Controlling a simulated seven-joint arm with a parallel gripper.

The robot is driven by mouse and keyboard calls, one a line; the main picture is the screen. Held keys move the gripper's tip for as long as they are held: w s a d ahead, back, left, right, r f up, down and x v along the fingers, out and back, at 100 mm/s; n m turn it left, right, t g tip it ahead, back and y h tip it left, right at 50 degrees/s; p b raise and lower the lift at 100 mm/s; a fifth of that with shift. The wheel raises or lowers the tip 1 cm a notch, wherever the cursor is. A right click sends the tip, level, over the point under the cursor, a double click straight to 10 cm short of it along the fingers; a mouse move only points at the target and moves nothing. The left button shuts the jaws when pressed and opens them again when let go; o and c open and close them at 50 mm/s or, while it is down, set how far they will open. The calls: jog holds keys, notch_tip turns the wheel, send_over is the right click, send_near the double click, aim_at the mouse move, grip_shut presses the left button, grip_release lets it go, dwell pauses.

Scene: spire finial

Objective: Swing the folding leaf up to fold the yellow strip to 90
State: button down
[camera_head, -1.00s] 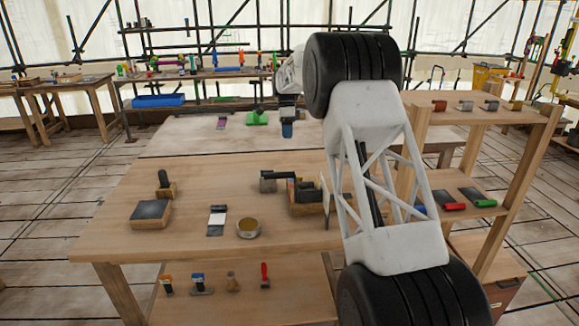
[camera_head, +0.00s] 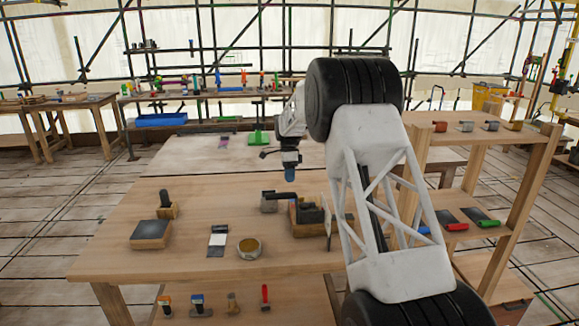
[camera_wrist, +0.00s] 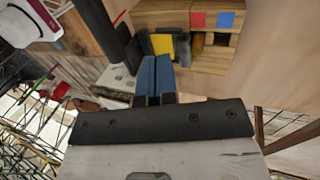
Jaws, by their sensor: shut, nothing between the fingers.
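My gripper (camera_head: 290,174) hangs fingers-down over the bench, just behind the small wood-and-metal folding fixture (camera_head: 306,215) in the head view. In the wrist view its blue fingers (camera_wrist: 153,78) are together and hold nothing. The yellow strip (camera_wrist: 162,44) shows just beyond the fingertips in the wrist view, lying flat by dark parts; contact cannot be told. A dark bar (camera_wrist: 95,22) and a black cylinder (camera_wrist: 134,52) lie left of the strip; I cannot tell which belongs to the leaf.
A wooden block with red and blue squares (camera_wrist: 212,20) sits beside the strip. A round tin (camera_head: 249,248), a dark-topped block (camera_head: 151,234) and a dark-and-white card (camera_head: 217,240) lie left on the bench. A wooden shelf (camera_head: 480,138) stands right.

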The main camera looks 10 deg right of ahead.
jog(key=shift+s+f, duration=0.3)
jog(key=shift+s, duration=0.45)
jog(key=shift+s+f, duration=0.25)
jog(key=shift+s, duration=0.5)
jog(key=shift+s+f, duration=0.3)
jog(key=shift+s, duration=0.45)
jog(key=shift+s, duration=0.1)
jog(key=shift+s+r, duration=0.15)
jog(key=shift+s, duration=0.65)
jog(key=shift+w, duration=0.1)
